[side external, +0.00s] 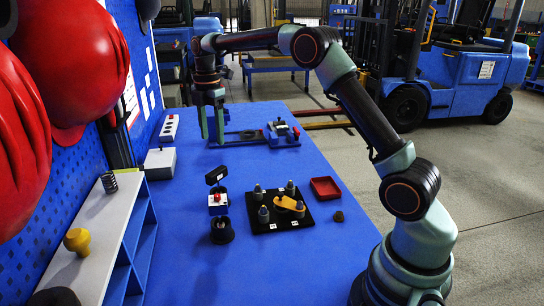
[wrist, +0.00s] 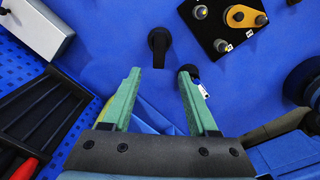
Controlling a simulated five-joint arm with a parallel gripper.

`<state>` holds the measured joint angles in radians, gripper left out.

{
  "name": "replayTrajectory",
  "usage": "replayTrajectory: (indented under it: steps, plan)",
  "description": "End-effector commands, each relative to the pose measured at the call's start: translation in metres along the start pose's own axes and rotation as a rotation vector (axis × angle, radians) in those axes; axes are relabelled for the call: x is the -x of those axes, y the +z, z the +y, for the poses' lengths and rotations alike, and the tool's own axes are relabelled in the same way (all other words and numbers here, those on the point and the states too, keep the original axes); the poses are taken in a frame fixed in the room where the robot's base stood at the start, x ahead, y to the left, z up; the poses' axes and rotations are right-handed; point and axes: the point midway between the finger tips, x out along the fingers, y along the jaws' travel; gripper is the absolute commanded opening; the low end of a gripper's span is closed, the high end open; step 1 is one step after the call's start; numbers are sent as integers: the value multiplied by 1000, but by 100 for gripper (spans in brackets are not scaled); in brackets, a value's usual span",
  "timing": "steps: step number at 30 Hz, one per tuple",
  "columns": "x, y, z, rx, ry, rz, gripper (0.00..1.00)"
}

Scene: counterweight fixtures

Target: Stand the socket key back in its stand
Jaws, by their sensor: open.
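My gripper (side external: 212,139) is open and empty, its fingers pointing down above the blue table; both fingers show in the wrist view (wrist: 160,75). A dark round stand-like piece (side external: 222,232) with an opening on top sits on the table. I cannot tell surely which piece is the socket key. In the wrist view, a black round-headed piece (wrist: 159,42) lies beyond the fingertips. Another dark piece (wrist: 188,71) is by the right fingertip, beside a white label.
A black plate (side external: 262,226) with grey pegs and a yellow link (side external: 290,203) lies to the right. A grey box (side external: 160,163) and a shelf (side external: 100,225) stand left. The table's front is clear.

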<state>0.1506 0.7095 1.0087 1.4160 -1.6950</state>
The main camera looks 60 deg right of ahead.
Motion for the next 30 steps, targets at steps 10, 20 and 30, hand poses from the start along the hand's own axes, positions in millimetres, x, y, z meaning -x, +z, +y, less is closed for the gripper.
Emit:
replayTrajectory:
  steps: [10, 20, 30]
  plan:
    - [64, -29, -59, -435, 145, 21, 60]
    - [85, -54, -146, -935, 285, 136, 60]
    - [57, -70, -224, -1384, 367, 323, 60]
